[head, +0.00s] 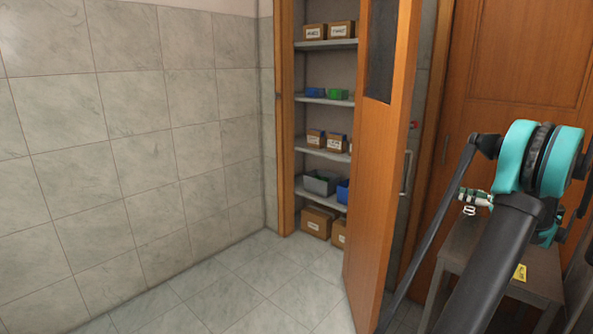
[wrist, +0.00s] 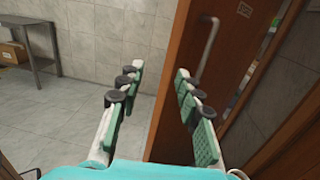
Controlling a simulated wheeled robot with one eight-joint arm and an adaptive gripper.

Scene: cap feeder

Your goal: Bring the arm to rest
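My arm (head: 505,240), dark with teal joints, reaches up across the right side of the head view. My gripper (wrist: 157,75) is open in the wrist view, its two green-padded fingers apart with nothing between them. A wooden door (head: 380,170) stands ajar in the head view, with a vertical metal handle (head: 406,172). In the wrist view the door (wrist: 225,85) and its handle (wrist: 208,50) lie beyond the right finger; I see no contact. In the head view, a small green and white part shows left of the arm, probably part of the gripper.
Behind the door is a shelf unit (head: 325,98) with boxes and coloured bins. A small table (head: 500,260) with a yellow label (head: 520,272) stands behind my arm. The wrist view shows a metal table (wrist: 32,35) at the upper left. The tiled floor (head: 250,285) in front is clear.

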